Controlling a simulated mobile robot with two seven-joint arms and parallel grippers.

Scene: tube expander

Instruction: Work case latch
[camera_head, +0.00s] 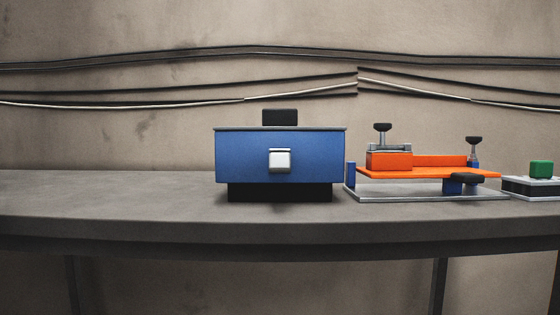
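A blue case (240,158) with a grey lid edge (240,129) stands on a black base (250,192) near the middle of the bench. A black block (280,117) sits on top of the case. A light silver latch (280,161) is on the middle of the case's front face. The lid looks level and appears to rest on the case body. I cannot tell from this view whether the latch is fastened. Neither of my grippers shows in the head view.
The grey bench (120,205) is clear left of the case. Close to the case's right is an orange fixture (430,172) with black knobs on a grey plate. A green block (541,169) sits on a unit at the right edge. Cables (180,55) run along the wall.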

